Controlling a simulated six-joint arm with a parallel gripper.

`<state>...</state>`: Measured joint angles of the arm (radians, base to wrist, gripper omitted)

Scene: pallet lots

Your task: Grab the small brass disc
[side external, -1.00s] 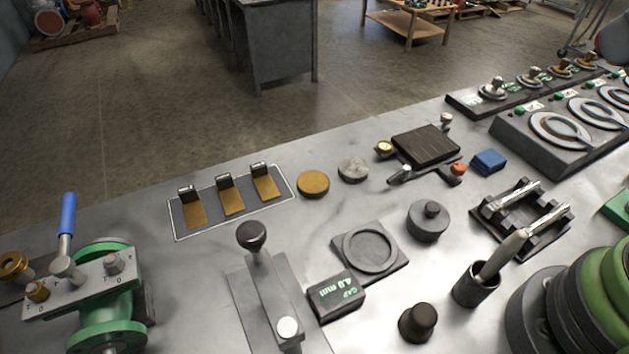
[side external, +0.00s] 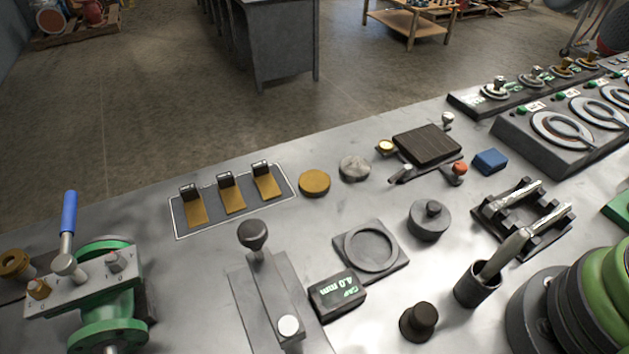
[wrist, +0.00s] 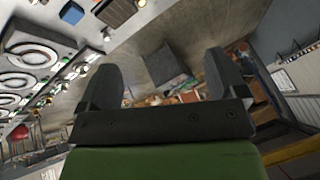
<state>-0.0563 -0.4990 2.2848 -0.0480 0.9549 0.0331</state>
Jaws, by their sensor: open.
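The small brass disc (side external: 314,183) lies flat on the metal bench in the side view, with a similar-sized grey disc (side external: 354,168) just right of it. The two discs are apart. My gripper (wrist: 162,55) shows in the wrist view with its two dark fingers spread wide and nothing between them. The side view does not show the gripper fingers. I cannot make out the brass disc in the wrist view, which looks across the floor and the bench's far end.
Left of the disc is a plate with brass flaps (side external: 232,200). Nearby stand a black-knobbed lever (side external: 253,236), a recessed square plate (side external: 371,250), a grey knobbed weight (side external: 429,220) and a dark slatted block (side external: 427,144). Bare bench surrounds the disc's front side.

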